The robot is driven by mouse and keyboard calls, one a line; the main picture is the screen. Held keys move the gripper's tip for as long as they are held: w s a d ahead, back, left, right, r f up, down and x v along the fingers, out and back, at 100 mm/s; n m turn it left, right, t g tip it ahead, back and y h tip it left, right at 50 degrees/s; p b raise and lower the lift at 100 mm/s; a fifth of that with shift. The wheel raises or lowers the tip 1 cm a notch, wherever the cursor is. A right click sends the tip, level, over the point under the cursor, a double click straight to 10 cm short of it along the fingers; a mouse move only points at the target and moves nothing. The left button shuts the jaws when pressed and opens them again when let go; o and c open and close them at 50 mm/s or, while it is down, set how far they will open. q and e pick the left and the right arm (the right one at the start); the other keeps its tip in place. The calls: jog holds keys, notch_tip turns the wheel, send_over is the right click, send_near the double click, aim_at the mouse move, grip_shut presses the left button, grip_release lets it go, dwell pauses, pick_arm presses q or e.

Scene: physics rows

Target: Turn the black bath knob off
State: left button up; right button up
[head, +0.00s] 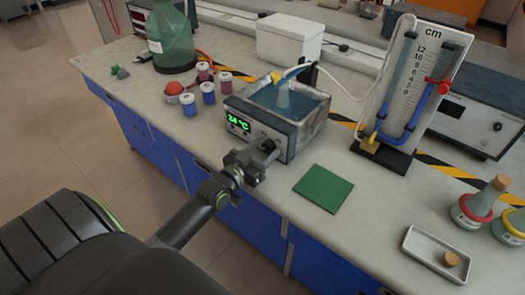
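The water bath (303,133) is a grey metal box with water inside, standing on the white bench. Its front panel has a lit green display (238,122) that seems to read 34 °C. The black knob (268,146) is at the right part of this panel, mostly covered by my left gripper. My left gripper (264,156) is right at the panel, at the knob. I cannot tell whether its fingers touch or grip the knob. The knob's pointer and setting are hidden. My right gripper is not in view.
A green mat (323,188) lies right of the bath. A manometer (408,90) with tubing stands behind it. Small jars (207,92) and a green bottle (171,38) stand to the left. Flasks (480,202) and a white tray (436,256) are at the right.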

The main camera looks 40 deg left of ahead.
pick_arm(q)
jog(key=s+a, duration=0.1)
jog(key=s, duration=1.6)
jog(key=shift+s+a, duration=0.15)
jog(key=shift+a, duration=0.05)
jog(key=s+a+f+n+g+y, duration=0.1)
jog(key=s+a+f+g, duration=0.15)
jog(key=f, duration=0.75)
jog(key=s+a+f+g+y+p, duration=0.1)
jog(key=s+f+g, duration=0.2)
jog(key=f, duration=0.8)
jog(key=s+a+f+n+g+y, duration=0.1)
jog(key=s+a+f+g, duration=0.15)
jog(key=f, duration=0.75)
jog(key=s+d+f+g, duration=0.4)
jog(key=s+f, duration=0.4)
jog(key=s, duration=0.2)
jog(key=s+d+f+g, duration=0.4)
jog(key=s+d+f, duration=0.2)
jog(key=s+f, duration=0.3)
jog(key=shift+s+d+m+g+h, duration=0.15)
jog(key=shift+s+m+g+h, duration=0.15)
jog(key=shift+s+g+h, duration=0.1)
jog(key=shift+w+f, duration=0.1)
